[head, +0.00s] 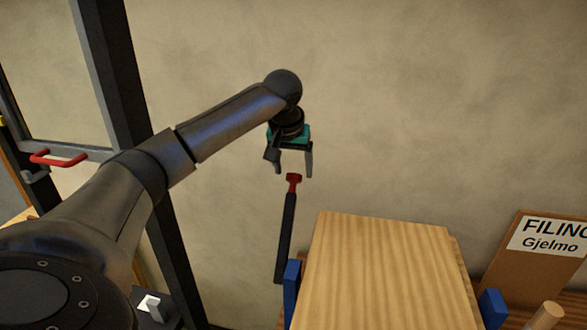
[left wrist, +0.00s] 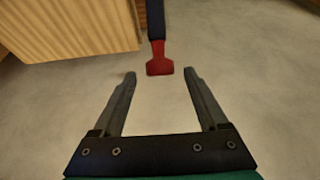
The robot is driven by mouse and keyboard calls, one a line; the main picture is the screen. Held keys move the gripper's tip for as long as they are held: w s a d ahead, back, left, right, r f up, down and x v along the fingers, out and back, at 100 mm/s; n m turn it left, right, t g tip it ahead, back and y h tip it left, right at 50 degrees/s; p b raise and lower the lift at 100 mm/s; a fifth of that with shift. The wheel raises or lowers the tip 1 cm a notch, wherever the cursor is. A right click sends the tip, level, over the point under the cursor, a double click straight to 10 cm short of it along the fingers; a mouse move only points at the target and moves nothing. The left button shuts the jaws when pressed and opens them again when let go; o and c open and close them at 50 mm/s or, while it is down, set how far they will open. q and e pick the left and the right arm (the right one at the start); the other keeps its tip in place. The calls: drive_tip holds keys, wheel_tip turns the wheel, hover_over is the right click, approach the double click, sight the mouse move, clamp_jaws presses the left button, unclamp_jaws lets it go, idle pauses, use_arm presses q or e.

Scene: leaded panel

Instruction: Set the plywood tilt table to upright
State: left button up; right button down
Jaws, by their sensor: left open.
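The plywood tilt table (head: 385,270) is a pale wood-grained board low in the head view, between blue brackets (head: 292,280); its exact angle is hard to tell. It also shows at the upper left of the left wrist view (left wrist: 70,28). A dark lever (head: 286,235) with a red tip (head: 293,179) stands along the board's left side. My left gripper (head: 291,170) is open and empty just above the red tip. In the left wrist view the red tip (left wrist: 159,66) lies between and slightly beyond the fingertips (left wrist: 159,76), with gaps on both sides. My right gripper is out of view.
A board with a filing sign (head: 548,238) stands at the right, behind a wooden peg (head: 546,316). At the left are a dark upright post (head: 118,85) and a red handle (head: 60,160). The plain wall area around the gripper is clear.

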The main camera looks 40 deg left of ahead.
use_arm(q)
drive_tip(key=shift+w+a+f, duration=0.15)
drive_tip(key=shift+w+f, duration=0.1)
drive_tip(key=shift+f, duration=0.4)
clamp_jaws()
idle(1.0)
